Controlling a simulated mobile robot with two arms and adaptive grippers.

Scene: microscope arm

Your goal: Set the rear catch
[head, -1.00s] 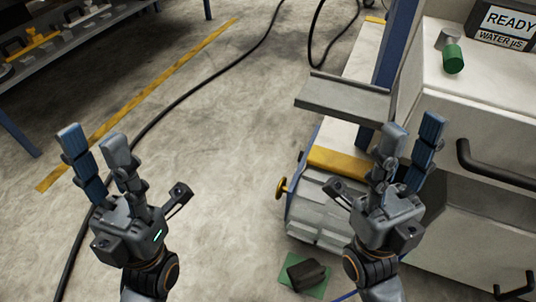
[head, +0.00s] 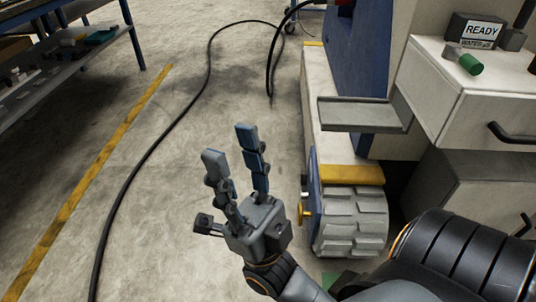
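My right gripper (head: 231,160) is in the middle of the head view, over the bare floor and just left of the machine (head: 345,95). Its fingers are extended and spread, with nothing between them. My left gripper is out of view. I cannot pick out a rear catch for certain. A small yellow knob (head: 304,210) sticks out at the machine's lower left, beside a grey treaded block (head: 350,222). The gripper is left of this knob and seems apart from it, partly in front.
A grey tray-like shelf (head: 355,114) juts from the machine. A READY display (head: 480,32) and a green-ended cylinder (head: 470,64) sit on the white cabinet (head: 440,85). A black cable (head: 150,150) crosses the floor. A bench (head: 60,75) stands upper left.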

